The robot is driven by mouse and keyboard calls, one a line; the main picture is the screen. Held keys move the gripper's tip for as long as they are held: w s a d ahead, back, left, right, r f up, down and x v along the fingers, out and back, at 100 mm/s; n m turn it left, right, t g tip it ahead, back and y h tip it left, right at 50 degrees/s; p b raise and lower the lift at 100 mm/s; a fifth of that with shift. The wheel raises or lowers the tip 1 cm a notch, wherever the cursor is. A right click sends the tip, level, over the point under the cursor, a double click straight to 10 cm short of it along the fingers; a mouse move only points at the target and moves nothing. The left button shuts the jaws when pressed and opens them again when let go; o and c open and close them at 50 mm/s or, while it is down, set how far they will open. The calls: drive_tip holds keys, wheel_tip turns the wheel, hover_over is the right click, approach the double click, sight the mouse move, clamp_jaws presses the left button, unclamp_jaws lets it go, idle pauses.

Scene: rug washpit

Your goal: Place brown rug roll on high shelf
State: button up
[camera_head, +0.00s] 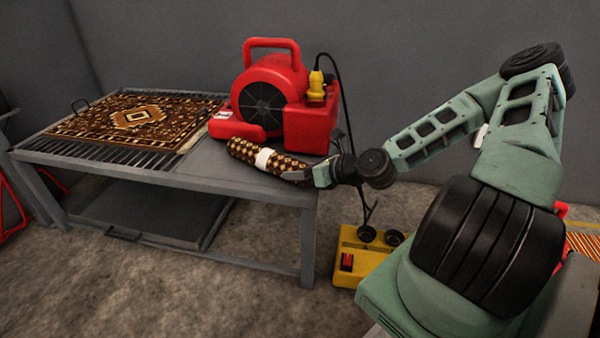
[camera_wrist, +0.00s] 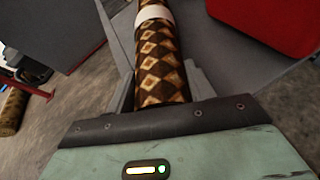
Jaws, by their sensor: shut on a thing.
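The brown rug roll (camera_head: 258,158) has a tan diamond pattern and a white band around its middle. It lies over the right part of the grey table, in front of the red blower. My gripper (camera_head: 318,175) is shut on its right end, near the table's right edge. In the wrist view the rug roll (camera_wrist: 161,65) runs straight out between the fingers of my gripper (camera_wrist: 158,95). I cannot tell whether the roll touches the tabletop. No high shelf can be made out in either view.
The table (camera_head: 206,168) carries a flat brown patterned rug (camera_head: 135,117) on its slatted left part. The red blower (camera_head: 270,95) stands close behind the roll. A yellow box (camera_head: 352,262) sits on the floor. Another patterned roll (camera_wrist: 12,110) shows at the wrist view's left edge.

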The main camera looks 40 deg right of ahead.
drive_tip(key=shift+f, duration=0.1)
drive_tip(key=o, duration=1.3)
drive_tip(key=shift+c, duration=0.2)
drive_tip(key=shift+s+d+r, duration=0.1)
drive_tip(key=shift+s+r, duration=0.1)
drive_tip(key=shift+r, duration=0.05)
drive_tip(key=p+v, duration=0.7)
drive_tip(key=v, duration=0.4)
drive_tip(key=shift+s+p, duration=0.25)
drive_tip(key=shift+p, duration=0.15)
